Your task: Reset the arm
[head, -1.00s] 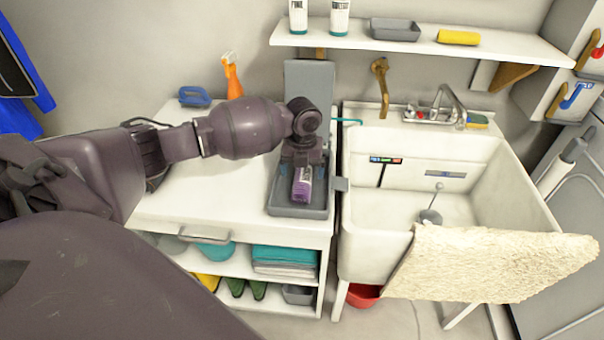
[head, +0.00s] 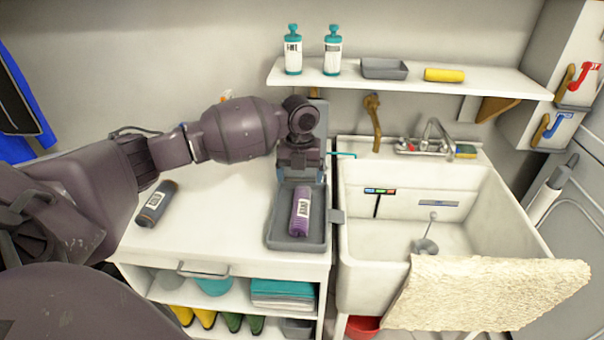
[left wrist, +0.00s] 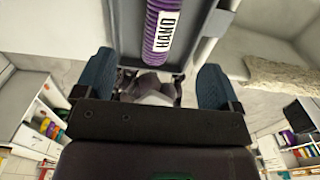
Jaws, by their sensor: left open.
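My left gripper (head: 300,172) is above the back end of a grey tray on the white counter, with its arm coming in from the left. In the left wrist view its two blue-grey fingers (left wrist: 155,88) stand wide apart with nothing between them. A purple bottle (head: 300,211) with a white label lies in the grey tray (head: 285,243), apart from the gripper. The bottle also shows at the top of the left wrist view (left wrist: 158,30). My right gripper is not in view.
A dark grey bottle (head: 156,204) lies on the counter (head: 215,225) below my left arm. A white sink (head: 385,256) stands to the right, with a beige towel (head: 490,292) over its front. A shelf (head: 400,82) with bottles, a grey tray and a yellow roll hangs above.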

